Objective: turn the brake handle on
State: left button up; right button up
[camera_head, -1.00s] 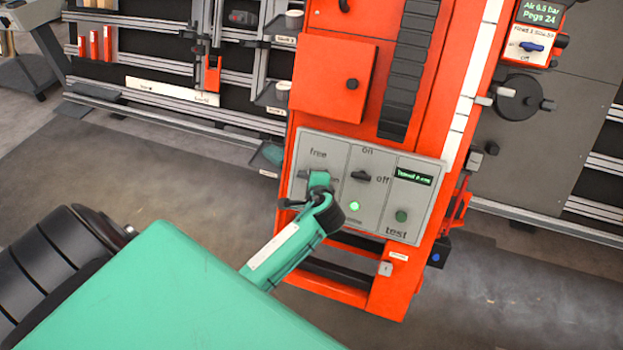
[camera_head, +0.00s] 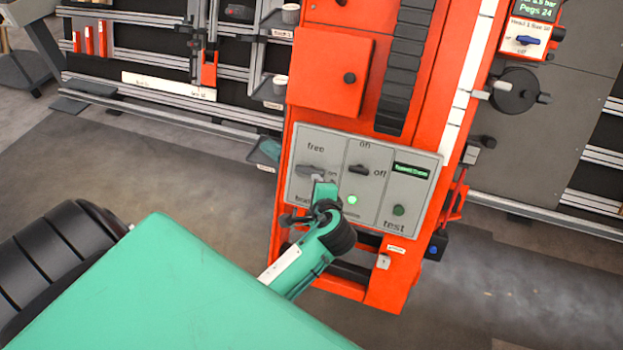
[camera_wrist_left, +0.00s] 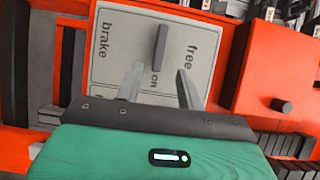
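The brake handle (camera_head: 308,170) is a grey bar at the left of the grey panel (camera_head: 376,205). In the head view it lies roughly level, below the word "free". In the wrist view the bar (camera_wrist_left: 160,47) has one end towards "on", with "brake" to its left and "free" to its right. My left gripper (camera_head: 325,184) is just right of and below the handle in the head view. In the wrist view its two fingers (camera_wrist_left: 158,84) are apart, with nothing between them, and the handle is beyond their tips. My right gripper is not in view.
A second dark switch (camera_head: 359,169), a green lamp (camera_head: 352,199) and a green test button (camera_head: 399,210) sit right of the handle. An orange door with a black knob (camera_head: 330,75) is above the panel. Open floor (camera_head: 150,165) lies to the left.

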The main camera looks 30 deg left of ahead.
pick_arm(q)
jog(key=v, duration=0.4)
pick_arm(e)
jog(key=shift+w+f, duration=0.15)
pick_arm(q)
jog(key=shift+a, duration=0.1)
